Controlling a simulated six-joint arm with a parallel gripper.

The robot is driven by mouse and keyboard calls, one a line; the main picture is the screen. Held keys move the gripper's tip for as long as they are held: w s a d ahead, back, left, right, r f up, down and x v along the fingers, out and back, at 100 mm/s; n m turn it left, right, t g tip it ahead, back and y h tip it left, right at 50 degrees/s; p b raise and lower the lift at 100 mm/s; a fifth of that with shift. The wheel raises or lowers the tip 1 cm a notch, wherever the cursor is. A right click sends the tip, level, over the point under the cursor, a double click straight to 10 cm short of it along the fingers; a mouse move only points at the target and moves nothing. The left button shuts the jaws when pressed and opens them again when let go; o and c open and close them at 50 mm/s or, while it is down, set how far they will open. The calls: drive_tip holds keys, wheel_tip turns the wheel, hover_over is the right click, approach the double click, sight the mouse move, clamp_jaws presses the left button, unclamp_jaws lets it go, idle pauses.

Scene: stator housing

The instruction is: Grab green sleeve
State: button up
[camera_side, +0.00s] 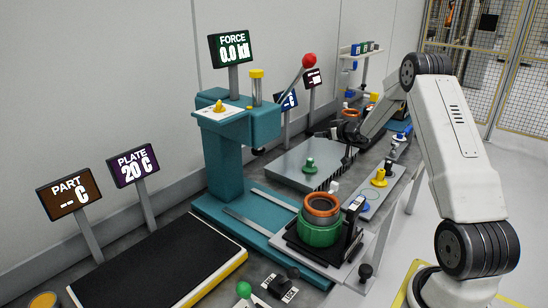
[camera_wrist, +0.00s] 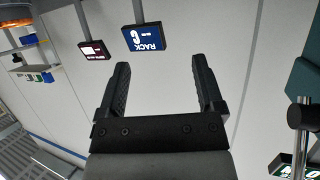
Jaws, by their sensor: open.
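A green ring-shaped body (camera_side: 320,233) with an orange-brown ring (camera_side: 321,204) on top stands on a dark fixture at the front of the press in the side view. Small green items also show on the back shelf, in the side view (camera_side: 366,47) and in the wrist view (camera_wrist: 47,77). I cannot tell which green part is the sleeve. My gripper (camera_wrist: 161,66) is open and empty in the wrist view, its two black fingers apart and pointing toward the wall and signs. In the side view it is small and dark, beyond the grey plate and away from the green body.
A teal press (camera_side: 232,150) with a red-knobbed lever (camera_side: 309,61) stands left of my arm. A black conveyor-like bed (camera_side: 150,262) lies at front left. A blue rack sign (camera_wrist: 149,37) hangs beyond my fingers.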

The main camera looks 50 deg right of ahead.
approach(313, 161)
drive_tip(key=x, duration=0.3)
drive_tip(key=shift+w+d+f, duration=0.15)
drive_tip(key=shift+w+f, duration=0.05)
drive_tip(key=shift+w, duration=0.1)
drive_tip(key=shift+w, duration=0.1)
drive_tip(key=shift+x, duration=1.2)
drive_tip(key=shift+w+f, duration=0.1)
drive_tip(key=shift+x, duration=2.45)
clamp_jaws()
